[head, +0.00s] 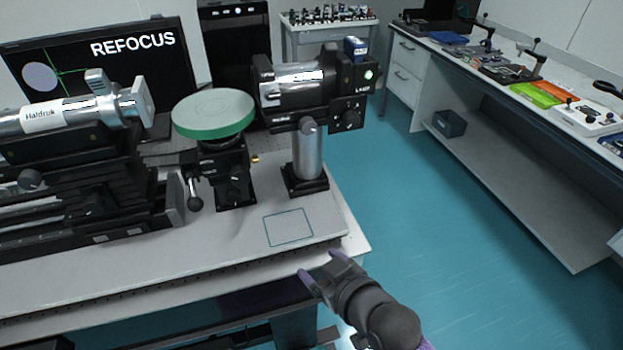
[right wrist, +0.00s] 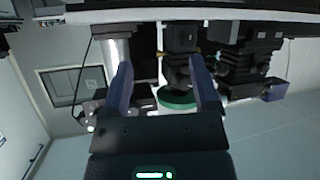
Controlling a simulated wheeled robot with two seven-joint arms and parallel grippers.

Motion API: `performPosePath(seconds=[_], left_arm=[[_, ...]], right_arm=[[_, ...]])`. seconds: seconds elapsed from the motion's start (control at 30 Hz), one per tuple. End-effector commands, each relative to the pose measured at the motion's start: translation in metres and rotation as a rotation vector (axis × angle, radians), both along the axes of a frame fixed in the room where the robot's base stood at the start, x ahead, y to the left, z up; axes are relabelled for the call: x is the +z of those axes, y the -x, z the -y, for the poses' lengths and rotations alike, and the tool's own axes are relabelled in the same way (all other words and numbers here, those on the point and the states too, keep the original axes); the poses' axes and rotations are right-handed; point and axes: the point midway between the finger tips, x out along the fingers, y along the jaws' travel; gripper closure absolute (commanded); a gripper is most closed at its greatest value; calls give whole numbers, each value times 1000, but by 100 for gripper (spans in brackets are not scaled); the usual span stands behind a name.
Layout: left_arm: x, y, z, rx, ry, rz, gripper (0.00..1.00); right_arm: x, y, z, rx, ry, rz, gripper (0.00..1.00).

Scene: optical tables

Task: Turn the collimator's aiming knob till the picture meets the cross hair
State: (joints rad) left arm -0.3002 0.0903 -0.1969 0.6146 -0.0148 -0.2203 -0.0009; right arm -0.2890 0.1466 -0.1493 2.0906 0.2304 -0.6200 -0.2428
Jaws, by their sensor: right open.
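A dark and chrome instrument (head: 292,85) stands on a silver post on the near table. A black box (head: 352,85) at its right end has a lit green spot and small dark knobs (head: 350,119) below. I cannot tell which knob is for aiming. My right gripper (head: 318,264) is open and empty by the table's front right corner, below the instrument. Its spread fingers also show in the right wrist view (right wrist: 164,80). My left gripper is out of view.
A green round platform (head: 213,114) stands on a black mount between tube and instrument. A marked square (head: 288,228) on the table is bare. The blue floor (head: 440,230) at right is open. A side bench (head: 500,150) with several tools runs along the right wall.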

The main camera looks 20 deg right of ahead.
Motion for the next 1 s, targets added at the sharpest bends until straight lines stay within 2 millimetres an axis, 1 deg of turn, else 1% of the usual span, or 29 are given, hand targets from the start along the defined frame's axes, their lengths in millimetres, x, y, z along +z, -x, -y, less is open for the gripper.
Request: performPosePath(seconds=[0.03,0.1,0.17,0.2,0.3,0.4,0.47,0.53,0.7,0.8,0.9,1.0], left_arm=[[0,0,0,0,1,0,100],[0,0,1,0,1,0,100],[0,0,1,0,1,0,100],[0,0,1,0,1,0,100],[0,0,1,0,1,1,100],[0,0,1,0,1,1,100],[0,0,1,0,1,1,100],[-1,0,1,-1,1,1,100],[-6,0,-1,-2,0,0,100],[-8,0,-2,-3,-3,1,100],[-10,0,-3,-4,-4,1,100],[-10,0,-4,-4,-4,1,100]], right_arm=[[12,-15,0,0,-14,98,21],[33,-36,2,-12,-38,261,21],[52,-51,6,-35,-56,400,21],[64,-59,11,-55,-65,491,21],[91,-73,24,-119,-81,689,21],[107,-78,34,-166,-87,802,21],[112,-83,36,-178,-88,827,21],[117,-93,35,-181,-89,833,21],[132,-132,31,-179,-90,832,21],[140,-151,29,-180,-89,830,21],[144,-162,28,-179,-88,828,21],[147,-168,27,-179,-89,828,21]])
